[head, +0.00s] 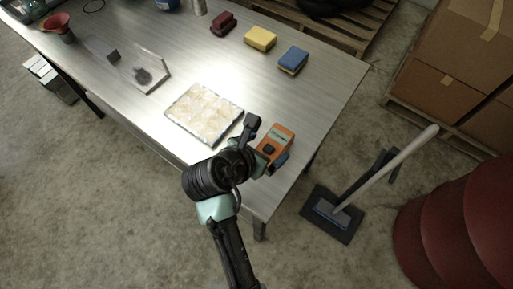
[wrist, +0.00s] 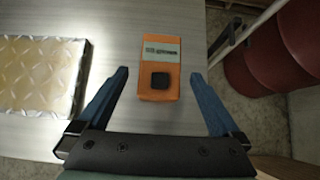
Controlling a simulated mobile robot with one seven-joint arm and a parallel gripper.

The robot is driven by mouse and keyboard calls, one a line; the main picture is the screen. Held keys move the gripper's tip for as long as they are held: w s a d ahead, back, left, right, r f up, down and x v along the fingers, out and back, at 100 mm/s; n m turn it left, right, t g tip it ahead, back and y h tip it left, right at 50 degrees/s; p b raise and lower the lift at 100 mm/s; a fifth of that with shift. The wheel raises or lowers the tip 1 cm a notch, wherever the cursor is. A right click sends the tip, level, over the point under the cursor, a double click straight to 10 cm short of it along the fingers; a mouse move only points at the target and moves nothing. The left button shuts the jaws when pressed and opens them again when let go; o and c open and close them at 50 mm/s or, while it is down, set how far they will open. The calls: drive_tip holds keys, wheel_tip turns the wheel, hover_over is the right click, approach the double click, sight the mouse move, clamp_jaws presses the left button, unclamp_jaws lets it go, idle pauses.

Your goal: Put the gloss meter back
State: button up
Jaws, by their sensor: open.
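The orange gloss meter (head: 277,141) lies on the metal table near its right front corner. It has a grey label with dark lettering and a black square button. In the wrist view the gloss meter (wrist: 158,66) lies between and ahead of my fingers, with gaps on both sides. My gripper (head: 266,142) is open and empty above the meter; both blue fingers show in the wrist view (wrist: 160,80). In the head view my wrist hides part of the table beside the meter.
A tread-patterned metal plate (head: 204,113) lies just left of the meter. Blue (head: 293,60), yellow (head: 260,39) and dark red (head: 222,24) blocks lie along the far side. A flat plate with a dark patch (head: 143,75) lies further left.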

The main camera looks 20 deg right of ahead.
drive_tip(key=v, duration=0.7)
drive_tip(key=w+a+r+m+t+y, duration=0.15)
drive_tip(key=w+r+m+t, duration=0.25)
drive_tip(key=r, duration=0.5)
drive_tip(key=w+a+r+m+t+y, duration=0.1)
drive_tip(key=w+a+r+m+t, duration=0.25)
drive_tip(key=r, duration=0.55)
drive_tip(key=w+r+m+t+y, duration=0.1)
drive_tip(key=w+r+m+t, duration=0.2)
drive_tip(key=w+r+m, duration=0.45)
drive_tip(key=s+r+m+t+y, duration=0.1)
drive_tip(key=s+r+m+t, duration=0.2)
drive_tip(key=r, duration=0.7)
drive_tip(key=s+a+r+m+t+y, duration=0.1)
drive_tip(key=s+r+m+t, duration=0.3)
drive_tip(key=s+r, duration=0.3)
drive_tip(key=s+a+r+m+t+y, duration=0.1)
drive_tip(key=s+r+m+t, duration=0.2)
drive_tip(key=r, duration=1)
drive_tip(key=shift+s+m+t, duration=0.3)
drive_tip(key=shift+s+t, duration=0.35)
drive_tip(key=shift+s, duration=0.3)
drive_tip(key=shift+a+y, duration=0.1)
drive_tip(key=shift+y, duration=0.15)
